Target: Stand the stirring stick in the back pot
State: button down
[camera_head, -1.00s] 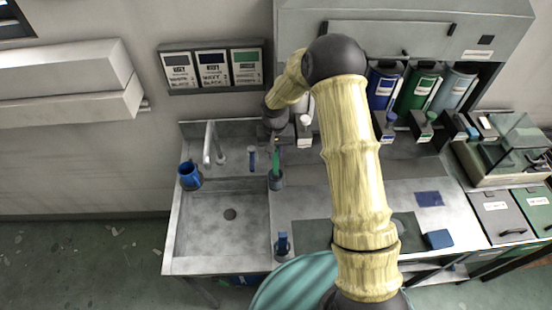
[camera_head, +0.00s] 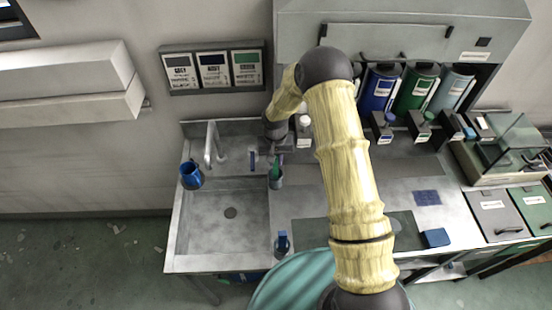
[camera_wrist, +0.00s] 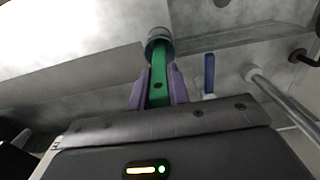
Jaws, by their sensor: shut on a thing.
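My gripper (camera_wrist: 158,90) is shut on the green stirring stick (camera_wrist: 159,75), which sits between its two purple fingers in the wrist view. The stick also shows as a short green strip (camera_head: 279,160) below my wrist in the head view. The grey-blue back pot (camera_head: 276,181) stands at the back right of the sink. In the wrist view, the stick's far end meets the mouth of this pot (camera_wrist: 159,35) and appears to be inside it. How deep it reaches is hidden. In the head view my arm hides most of the gripper.
Another blue-topped container (camera_head: 282,243) is at the front. A white-capped bottle (camera_head: 304,125) stands behind right.

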jog(key=c, duration=1.3)
grip_release()
jog(key=shift+f, duration=0.1)
jog(key=shift+r, duration=0.2)
notch_tip(320, 180, up, 12)
jog(key=b, duration=0.5)
jog(key=shift+f, duration=0.1)
jog(key=s+d+r+t, duration=0.1)
jog(key=s+d+r, duration=0.1)
jog(key=s+d, duration=0.2)
jog(key=s+d+r, duration=0.2)
jog(key=s+d, duration=0.1)
jog(key=s, duration=0.7)
jog(key=s+d+r+t, duration=0.1)
jog(key=s+d, duration=0.3)
jog(key=s, duration=0.4)
jog(key=shift+d+r+t, duration=0.3)
jog(key=shift+d+r, duration=0.05)
jog(key=shift+r, duration=0.4)
